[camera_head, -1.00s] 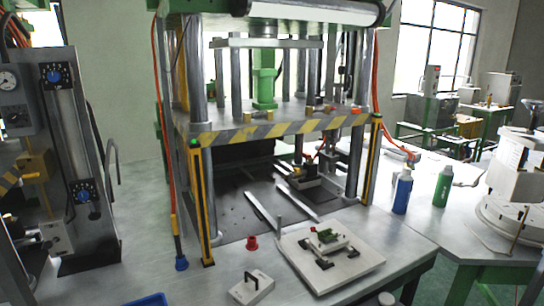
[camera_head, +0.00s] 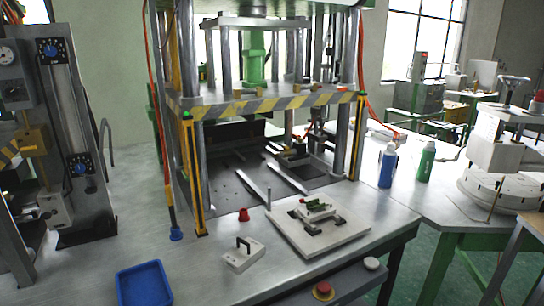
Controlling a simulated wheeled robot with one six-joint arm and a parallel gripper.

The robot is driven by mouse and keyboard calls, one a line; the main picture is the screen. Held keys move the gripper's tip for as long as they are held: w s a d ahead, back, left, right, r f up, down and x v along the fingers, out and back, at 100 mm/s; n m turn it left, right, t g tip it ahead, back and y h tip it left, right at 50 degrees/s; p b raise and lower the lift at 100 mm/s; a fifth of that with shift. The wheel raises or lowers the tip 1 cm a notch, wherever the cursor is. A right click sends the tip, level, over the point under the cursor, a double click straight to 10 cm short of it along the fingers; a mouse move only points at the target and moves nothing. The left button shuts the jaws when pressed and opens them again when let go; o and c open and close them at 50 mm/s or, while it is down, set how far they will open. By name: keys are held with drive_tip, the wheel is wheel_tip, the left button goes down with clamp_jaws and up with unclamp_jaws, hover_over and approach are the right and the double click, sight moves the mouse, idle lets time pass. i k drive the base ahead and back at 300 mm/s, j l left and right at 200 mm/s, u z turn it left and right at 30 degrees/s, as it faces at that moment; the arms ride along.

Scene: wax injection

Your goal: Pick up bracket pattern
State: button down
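A pale square plate (camera_head: 345,238) lies on the metal table in front of the press. A small pale block (camera_head: 319,214) with a green part (camera_head: 314,204) on it and dark clamps beside it sits on the plate. A small white block with a dark handle (camera_head: 243,254) lies to the left of the plate. I cannot tell for sure which of these is the bracket pattern. My gripper is not in view.
The press (camera_head: 268,101) with a striped beam stands behind. A blue tray (camera_head: 145,285) is at the front left, and a red cap (camera_head: 244,215) is near the press. Blue (camera_head: 388,165) and green (camera_head: 426,162) bottles stand right. A red button (camera_head: 323,290) sits below the table edge.

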sight(314, 204)
drive_tip(key=i+l+u, duration=0.9)
drive_tip(key=l, duration=0.3)
drive_tip(key=i, duration=0.1)
